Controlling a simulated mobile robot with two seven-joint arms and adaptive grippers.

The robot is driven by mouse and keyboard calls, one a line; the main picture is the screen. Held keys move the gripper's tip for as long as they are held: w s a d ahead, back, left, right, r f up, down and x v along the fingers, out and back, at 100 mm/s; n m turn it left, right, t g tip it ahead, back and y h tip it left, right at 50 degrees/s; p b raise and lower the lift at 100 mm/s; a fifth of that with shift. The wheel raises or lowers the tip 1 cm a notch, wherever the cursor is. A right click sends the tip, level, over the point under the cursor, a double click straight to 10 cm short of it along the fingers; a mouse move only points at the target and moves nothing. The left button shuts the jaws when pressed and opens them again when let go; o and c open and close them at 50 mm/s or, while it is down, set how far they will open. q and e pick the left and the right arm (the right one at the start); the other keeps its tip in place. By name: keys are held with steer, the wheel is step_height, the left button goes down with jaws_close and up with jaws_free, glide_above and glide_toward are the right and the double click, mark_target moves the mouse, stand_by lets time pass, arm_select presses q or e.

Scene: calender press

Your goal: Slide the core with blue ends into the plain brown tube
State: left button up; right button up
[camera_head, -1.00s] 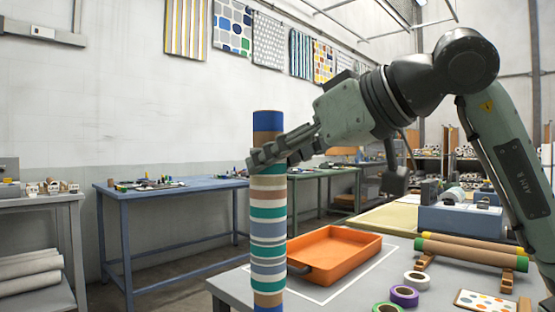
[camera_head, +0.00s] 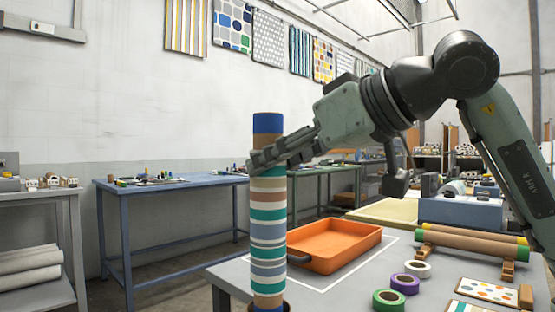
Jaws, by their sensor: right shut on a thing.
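The core with blue ends (camera_head: 268,215) stands upright left of centre, with white, green, grey and brown stripes and a blue top. My right gripper (camera_head: 268,160) is shut around it just below the blue top. A little blue shows at the core's lower end, at the bottom edge of the view. A dark brown rim (camera_head: 287,307) shows beside that lower end; it may be the mouth of the plain brown tube, but most of it is cut off. I cannot tell whether the core is inside it. My left gripper is not in view.
An orange tray (camera_head: 335,248) sits on the grey table behind the core. Tape rolls (camera_head: 404,284) and a dotted card (camera_head: 487,291) lie to the right. A brown tube with a green end (camera_head: 470,241) rests on wooden supports. A blue table (camera_head: 170,185) stands behind.

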mark_target(279, 221)
steer(key=shift+f, duration=0.3)
steer(key=shift+f+b, duration=1.75)
steer(key=shift+f, duration=0.15)
steer(key=shift+f, duration=0.1)
steer(key=shift+f+b, duration=1.7)
steer(key=shift+f, duration=0.2)
steer(key=o, duration=1.2)
